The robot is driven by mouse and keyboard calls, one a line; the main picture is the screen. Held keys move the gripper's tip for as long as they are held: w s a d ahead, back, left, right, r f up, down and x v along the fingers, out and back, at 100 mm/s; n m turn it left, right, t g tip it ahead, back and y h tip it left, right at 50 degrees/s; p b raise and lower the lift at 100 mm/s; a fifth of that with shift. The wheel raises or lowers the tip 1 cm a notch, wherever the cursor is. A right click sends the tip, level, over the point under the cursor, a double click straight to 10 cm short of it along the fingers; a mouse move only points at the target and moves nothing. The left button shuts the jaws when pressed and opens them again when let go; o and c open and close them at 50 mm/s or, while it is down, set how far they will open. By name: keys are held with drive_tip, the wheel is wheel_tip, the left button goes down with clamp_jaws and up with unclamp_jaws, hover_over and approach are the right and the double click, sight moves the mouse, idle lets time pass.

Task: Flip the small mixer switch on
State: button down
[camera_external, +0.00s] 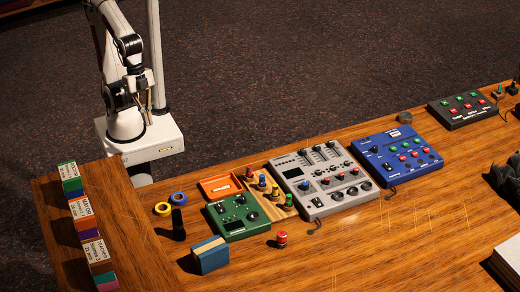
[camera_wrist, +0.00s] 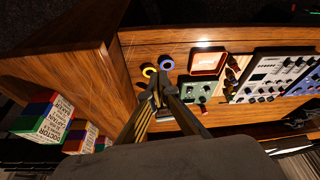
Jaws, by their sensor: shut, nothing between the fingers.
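A small green box (camera_external: 240,229) with dark knobs and small controls lies on the wooden desk; it also shows in the wrist view (camera_wrist: 188,90). A larger grey mixer (camera_external: 318,159) with many knobs lies to its right and also shows in the wrist view (camera_wrist: 262,69). A blue mixer (camera_external: 375,147) with coloured buttons is further right. Which one is the small mixer, and its switch position, I cannot tell. My gripper (camera_external: 149,108) is shut and empty, left of and apart from the mixers; its fingertips (camera_wrist: 158,89) point toward the desk in the wrist view.
Yellow (camera_external: 162,209) and blue tape rolls, a black upright object (camera_external: 178,224), a blue-tan block (camera_external: 210,257) and a red knob (camera_external: 281,239) surround the green box. An orange tray (camera_external: 206,186) lies behind it. Labelled blocks (camera_external: 84,207) line the left desk section.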

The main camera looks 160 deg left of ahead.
drive_tip(key=w+a+f+n+g+h, duration=0.1)
drive_tip(key=w+a+f+n, duration=0.25)
drive_tip(key=w+a, duration=1.2)
drive_tip(key=w+a+f+t, duration=0.1)
drive_tip(key=w+a+f, duration=0.2)
drive_tip(key=a, duration=0.5)
drive_tip(key=w+a+f, duration=0.2)
drive_tip(key=w+a, duration=0.2)
drive_tip(key=a, duration=0.4)
drive_tip(key=w+a+f+t, duration=0.1)
drive_tip(key=w+a+f, duration=0.2)
drive_tip(key=a, duration=0.5)
drive_tip(key=w+a+r+m+t, duration=0.2)
drive_tip(key=w+a+r+m, duration=0.2)
drive_tip(key=w, duration=0.3)
drive_tip(key=shift+a+r+m+t, duration=0.3)
drive_tip(key=shift+a+r+m, duration=0.1)
drive_tip(key=shift+a+m, duration=0.4)
drive_tip(key=shift+f, duration=0.1)
